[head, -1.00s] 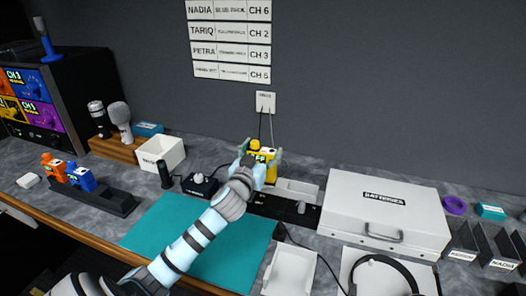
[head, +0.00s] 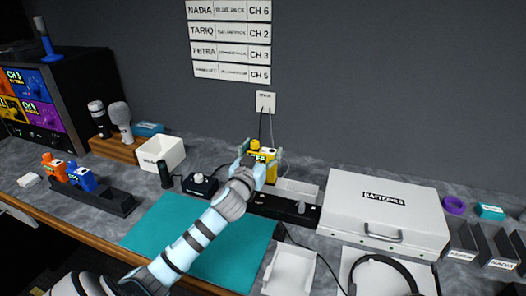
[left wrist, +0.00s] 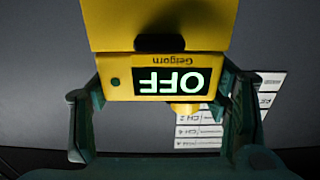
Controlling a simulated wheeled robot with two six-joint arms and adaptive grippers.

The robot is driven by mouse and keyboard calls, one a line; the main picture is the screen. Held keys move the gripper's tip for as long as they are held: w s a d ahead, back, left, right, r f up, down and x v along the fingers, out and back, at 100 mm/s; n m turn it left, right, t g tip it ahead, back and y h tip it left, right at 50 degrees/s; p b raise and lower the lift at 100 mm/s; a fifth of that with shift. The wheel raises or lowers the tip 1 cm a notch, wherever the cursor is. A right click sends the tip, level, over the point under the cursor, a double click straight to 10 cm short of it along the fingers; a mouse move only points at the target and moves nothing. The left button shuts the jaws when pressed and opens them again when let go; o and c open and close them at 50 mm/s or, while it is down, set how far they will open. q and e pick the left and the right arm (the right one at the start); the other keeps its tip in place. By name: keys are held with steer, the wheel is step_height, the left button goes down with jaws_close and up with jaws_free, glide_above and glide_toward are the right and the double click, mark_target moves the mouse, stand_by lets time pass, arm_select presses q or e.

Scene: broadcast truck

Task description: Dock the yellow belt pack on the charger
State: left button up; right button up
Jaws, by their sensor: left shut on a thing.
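The yellow belt pack (head: 266,153) is held upright between the fingers of my left gripper (head: 259,160), over the back of the counter. In the left wrist view the pack (left wrist: 190,50) fills the top middle, with its display reading OFF upside down. The gripper's dark green fingers (left wrist: 160,105) stand on both sides of it. A long black base (head: 311,213) lies below and to the right of the pack, partly hidden by my arm; I cannot tell whether the pack's bottom touches it. My right gripper is not in view.
A black rack (head: 118,204) at left holds an orange pack (head: 52,167) and a blue pack (head: 82,179). A white BATTERIES case (head: 385,210) stands right of the black base. A teal mat (head: 170,225) lies under my arm. A black puck-topped box (head: 200,187) sits nearby.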

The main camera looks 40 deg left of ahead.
arm_select(q)
steer(key=shift+f+b, duration=2.05)
steer(key=shift+f, duration=0.25)
steer(key=o, duration=1.4)
steer(key=shift+s, duration=0.1)
steer(key=v, duration=1.2)
